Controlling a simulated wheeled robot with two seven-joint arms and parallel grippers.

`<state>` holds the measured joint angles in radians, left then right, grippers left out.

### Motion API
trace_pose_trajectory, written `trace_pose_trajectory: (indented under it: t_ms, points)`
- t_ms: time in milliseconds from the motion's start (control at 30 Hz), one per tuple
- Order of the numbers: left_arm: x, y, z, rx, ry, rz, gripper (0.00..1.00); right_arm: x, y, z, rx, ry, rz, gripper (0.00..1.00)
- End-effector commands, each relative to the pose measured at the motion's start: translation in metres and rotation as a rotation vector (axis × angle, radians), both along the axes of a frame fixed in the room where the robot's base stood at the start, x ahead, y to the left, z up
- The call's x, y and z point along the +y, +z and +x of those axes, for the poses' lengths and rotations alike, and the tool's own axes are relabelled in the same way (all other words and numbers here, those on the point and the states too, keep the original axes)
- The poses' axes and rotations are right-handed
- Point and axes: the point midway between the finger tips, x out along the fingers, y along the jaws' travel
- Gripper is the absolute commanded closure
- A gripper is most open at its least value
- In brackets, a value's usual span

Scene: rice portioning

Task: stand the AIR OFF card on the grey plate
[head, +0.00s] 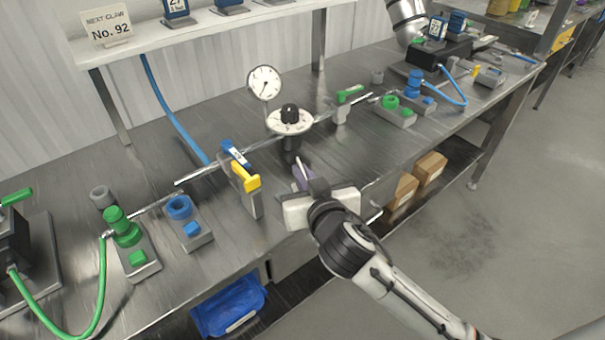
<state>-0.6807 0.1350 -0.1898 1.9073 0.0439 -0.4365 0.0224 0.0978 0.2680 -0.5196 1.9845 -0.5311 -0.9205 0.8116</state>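My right gripper (304,176) is over the bench's front edge, just below the dial knob and right of the yellow-and-blue valve piece. A small purplish piece with a pale edge shows at its fingertips. I cannot tell whether this is a card held edge-on or part of the gripper, nor whether the fingers are shut. No lettering reading AIR OFF is legible. I cannot pick out the grey plate with certainty against the grey metal bench. My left gripper is not in view.
The metal bench (60,190) carries a round gauge (264,83), a black-knobbed dial (290,118), a yellow block (246,182), a green valve (121,228) and a blue ring fitting (179,207). A sign reading No. 92 (108,27) stands on the shelf. Bare bench lies behind the gauge.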

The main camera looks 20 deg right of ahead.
Motion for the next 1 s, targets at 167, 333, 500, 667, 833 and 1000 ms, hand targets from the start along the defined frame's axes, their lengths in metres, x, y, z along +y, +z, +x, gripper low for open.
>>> trace_pose_trajectory:
  t_ms: [167, 333, 500, 667, 833, 1000]
  points:
    - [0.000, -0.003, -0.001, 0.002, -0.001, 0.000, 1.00, 0.000, -0.003, 0.000, 0.000, 0.000, 0.001, 1.00]
    - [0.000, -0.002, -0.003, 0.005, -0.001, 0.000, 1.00, 0.000, -0.002, 0.000, 0.000, 0.000, 0.000, 0.78]
    - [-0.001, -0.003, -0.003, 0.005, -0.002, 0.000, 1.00, 0.000, -0.002, 0.000, 0.000, 0.000, 0.000, 0.78]
    - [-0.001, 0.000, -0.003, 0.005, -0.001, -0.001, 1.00, 0.000, 0.002, -0.001, 0.000, 0.001, 0.000, 0.78]
    - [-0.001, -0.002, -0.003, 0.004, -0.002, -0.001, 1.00, 0.002, 0.007, -0.026, 0.002, 0.001, 0.004, 0.78]
    - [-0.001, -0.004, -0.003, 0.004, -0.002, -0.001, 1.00, 0.003, 0.019, -0.062, 0.002, 0.000, 0.004, 0.78]
